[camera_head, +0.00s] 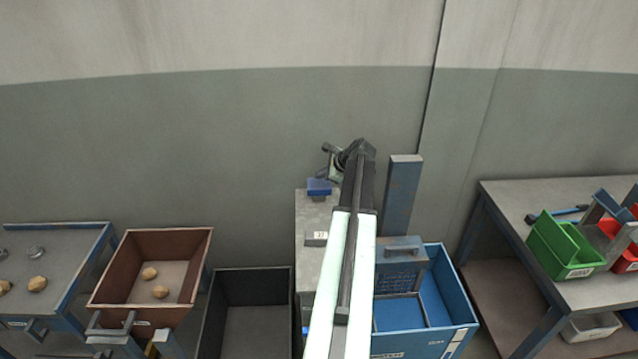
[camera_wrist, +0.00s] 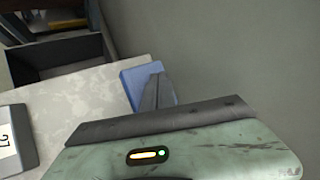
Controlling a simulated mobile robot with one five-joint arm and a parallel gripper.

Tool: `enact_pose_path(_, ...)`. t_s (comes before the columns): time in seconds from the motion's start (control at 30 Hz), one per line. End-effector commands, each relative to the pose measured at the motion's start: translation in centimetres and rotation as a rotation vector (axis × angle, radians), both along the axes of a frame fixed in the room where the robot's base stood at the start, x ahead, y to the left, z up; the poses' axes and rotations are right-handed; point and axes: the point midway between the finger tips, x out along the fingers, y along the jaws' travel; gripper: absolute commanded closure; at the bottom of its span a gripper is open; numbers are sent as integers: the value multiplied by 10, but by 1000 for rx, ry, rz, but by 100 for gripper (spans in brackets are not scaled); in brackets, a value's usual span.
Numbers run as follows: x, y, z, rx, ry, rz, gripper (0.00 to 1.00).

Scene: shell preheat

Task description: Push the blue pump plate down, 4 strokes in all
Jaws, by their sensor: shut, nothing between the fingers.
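The blue pump plate (camera_head: 319,187) is a small blue block on a short stem at the back of a grey bench top. In the wrist view the plate (camera_wrist: 132,80) shows at the middle, its right part covered by my gripper's dark fingers (camera_wrist: 152,92). In the head view my gripper (camera_head: 331,168) is shut and empty, close above and to the right of the plate. I cannot tell whether the fingertips touch it.
A small number sign (camera_head: 316,237) stands on the bench top (camera_head: 307,262). An upright blue-grey post (camera_head: 403,195) and a blue crate (camera_head: 450,300) are to the right. A black bin (camera_head: 251,275) and a brown bin (camera_head: 195,262) are to the left. The wall is close behind.

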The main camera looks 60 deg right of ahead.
Motion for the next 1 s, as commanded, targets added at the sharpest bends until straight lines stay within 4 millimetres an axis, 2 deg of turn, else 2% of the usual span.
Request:
enact_pose_path(0.1, 0, 0, 17, 0, 0, 0, 100)
enact_pose_path(0.4, 0, 0, 47, 0, 0, 0, 100)
enact_pose_path(1.0, 0, 0, 46, 0, 0, 0, 100)
